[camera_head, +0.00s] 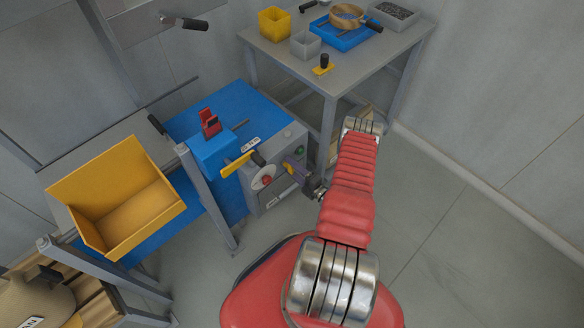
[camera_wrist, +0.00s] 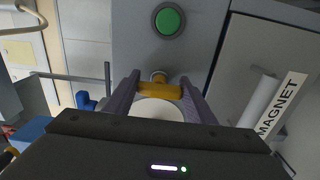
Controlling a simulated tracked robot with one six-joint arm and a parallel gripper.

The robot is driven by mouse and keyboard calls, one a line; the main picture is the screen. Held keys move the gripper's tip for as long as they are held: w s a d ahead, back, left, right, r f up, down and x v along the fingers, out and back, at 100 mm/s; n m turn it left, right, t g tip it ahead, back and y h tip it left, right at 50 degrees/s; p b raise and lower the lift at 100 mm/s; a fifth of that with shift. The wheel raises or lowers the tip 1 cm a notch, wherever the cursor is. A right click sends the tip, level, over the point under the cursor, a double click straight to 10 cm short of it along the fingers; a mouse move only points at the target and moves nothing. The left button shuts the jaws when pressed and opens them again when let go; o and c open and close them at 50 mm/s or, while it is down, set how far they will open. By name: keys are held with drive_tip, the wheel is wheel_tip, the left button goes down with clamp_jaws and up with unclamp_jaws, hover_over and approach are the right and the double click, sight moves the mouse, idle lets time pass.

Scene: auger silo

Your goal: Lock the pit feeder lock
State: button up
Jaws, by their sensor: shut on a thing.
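My gripper (camera_head: 293,171) reaches the front of the grey control box (camera_head: 278,199) below the green button (camera_head: 299,149). In the wrist view its two purple fingers (camera_wrist: 160,84) are shut on a small yellow handle (camera_wrist: 160,92), one finger at each end. The handle lies crosswise in the picture, next to a round metal pivot (camera_wrist: 158,76). A white round face shows below it, partly hidden by the gripper body. I take the yellow handle as the feeder lock; no label on it is readable. The green button also shows above it in the wrist view (camera_wrist: 169,19).
A red button (camera_head: 266,181) on a pale disc and a yellow lever (camera_head: 237,165) with a black grip are just left. A yellow bin (camera_head: 125,205) stands further left. A MAGNET label (camera_wrist: 282,105) is right in the wrist view. A grey table (camera_head: 335,62) stands behind.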

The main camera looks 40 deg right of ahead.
drive_tip(key=o, duration=1)
drive_tip(key=shift+f, duration=0.1)
drive_tip(key=shift+o, duration=0.2)
drive_tip(key=shift+s, duration=0.15)
drive_tip(key=s, duration=1.3)
drive_tip(key=shift+s+d, duration=0.15)
drive_tip(key=shift+s, duration=0.15)
